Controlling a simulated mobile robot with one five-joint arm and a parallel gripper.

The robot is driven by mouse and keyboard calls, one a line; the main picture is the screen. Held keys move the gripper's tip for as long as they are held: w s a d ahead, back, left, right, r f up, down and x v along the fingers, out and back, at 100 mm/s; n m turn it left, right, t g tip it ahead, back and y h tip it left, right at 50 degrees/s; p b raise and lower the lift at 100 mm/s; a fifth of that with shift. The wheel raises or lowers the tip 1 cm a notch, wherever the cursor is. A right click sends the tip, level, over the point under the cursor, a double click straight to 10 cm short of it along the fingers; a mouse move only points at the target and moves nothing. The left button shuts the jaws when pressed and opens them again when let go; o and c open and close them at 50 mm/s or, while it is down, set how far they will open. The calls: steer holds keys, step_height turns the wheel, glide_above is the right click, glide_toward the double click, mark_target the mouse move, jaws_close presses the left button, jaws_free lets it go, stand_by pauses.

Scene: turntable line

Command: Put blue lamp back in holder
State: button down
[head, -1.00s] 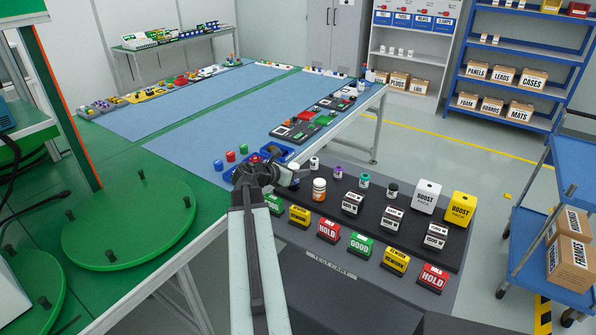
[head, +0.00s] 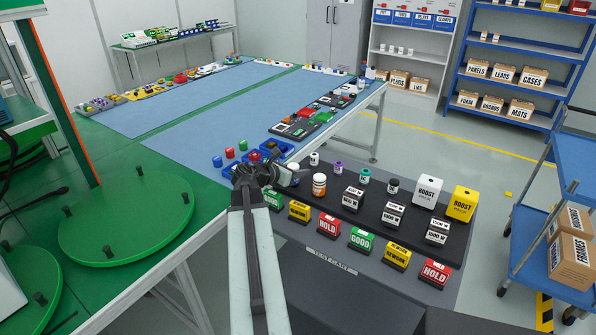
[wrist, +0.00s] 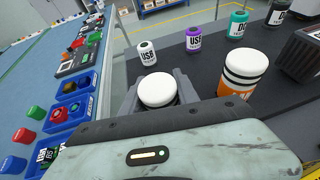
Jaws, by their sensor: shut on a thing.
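In the wrist view the blue lamp (wrist: 12,165) is at the lower left, partly cut off by the edge. Blue trays (head: 270,158) sit just right of the lamps; which of them is the lamp's holder I cannot tell. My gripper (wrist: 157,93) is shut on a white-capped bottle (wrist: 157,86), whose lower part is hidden. In the head view my gripper (head: 292,178) is over the near-left part of the test cart.
The dark test cart (head: 330,254) carries small bottles, labelled blocks and an orange-labelled bottle (wrist: 243,74) close right of my gripper. Green turntables (head: 125,220) are at the left. A blue cart (head: 525,235) stands at the right, with open floor between.

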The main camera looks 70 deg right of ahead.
steer(key=shift+f, duration=0.15)
steer(key=c, duration=0.8)
jaws_free()
steer(key=shift+c, duration=0.2)
steer(key=shift+a, duration=0.1)
steer(key=p+v, duration=0.3)
steer(key=v, duration=0.4)
steer(key=shift+w+a+r, duration=0.15)
steer(key=shift+a+r, duration=0.05)
steer(key=shift+a, duration=0.05)
